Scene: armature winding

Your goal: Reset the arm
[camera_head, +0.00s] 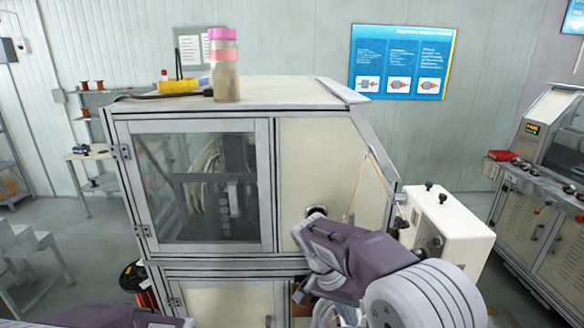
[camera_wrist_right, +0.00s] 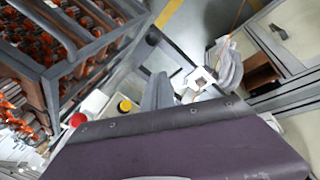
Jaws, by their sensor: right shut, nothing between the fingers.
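My right arm (camera_head: 345,250) reaches in from the lower right, in front of the cream machine cabinet (camera_head: 210,190). My right gripper (camera_head: 302,292) is low in front of the cabinet's lower part, shut and empty. In the right wrist view my purple wrist housing fills the bottom, and a grey finger part (camera_wrist_right: 165,92) shows above it. Only a purple part of my left arm (camera_head: 115,317) shows at the bottom left edge; its gripper is out of the picture.
A white control box (camera_head: 445,228) stands close behind my right arm. A capped bottle (camera_head: 224,68) and a yellow tool (camera_head: 178,86) are on the cabinet top. A rack of copper-orange parts (camera_wrist_right: 70,55) fills the wrist view's left. Another machine (camera_head: 540,185) stands far right.

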